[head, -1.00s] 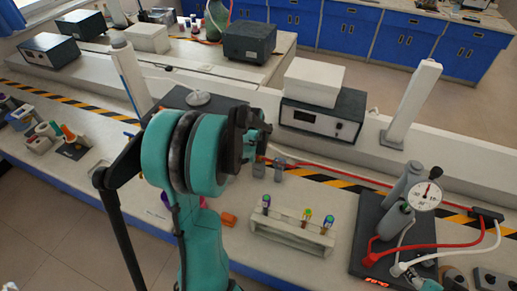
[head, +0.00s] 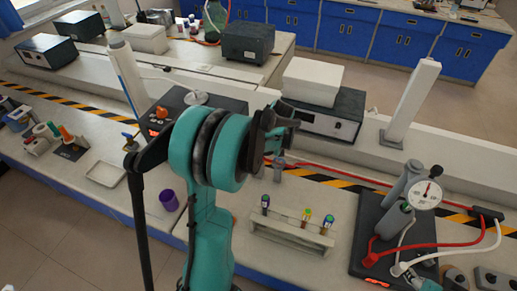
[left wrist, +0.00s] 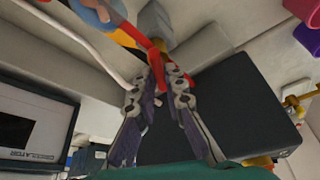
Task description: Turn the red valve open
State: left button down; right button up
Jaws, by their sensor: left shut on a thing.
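In the left wrist view, the red valve (left wrist: 157,62) shows as a narrow red lever near the top middle, beside a yellow and grey fitting. My left gripper (left wrist: 162,78) is shut on this red lever, with a finger on each side of its lower end. The fingers hide part of the lever, so its exact angle is hard to tell. My right gripper is not in view.
A display unit (head: 318,122) stands behind the arm. A test-tube rack (head: 290,236) is in front to the right, and a gauge stand (head: 428,195) is farther right. A purple cup (head: 169,200) is at left. A red hose (head: 330,174) runs along the bench.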

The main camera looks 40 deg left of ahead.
pick_arm(q)
jog(key=n+g, duration=0.1)
jog(key=n, duration=0.2)
jog(key=n+g, duration=0.1)
jog(key=n, duration=0.1)
jog(key=shift+w+n, duration=0.15)
jog(key=shift+n, duration=0.25)
dwell(0.4)
jog(key=c, duration=1.6)
grip_release()
jog(key=shift+r, duration=0.1)
jog(key=v, duration=1.1)
jog(key=shift+w+r, duration=0.15)
jog(key=shift+r, duration=0.25)
jog(key=shift+f, duration=0.1)
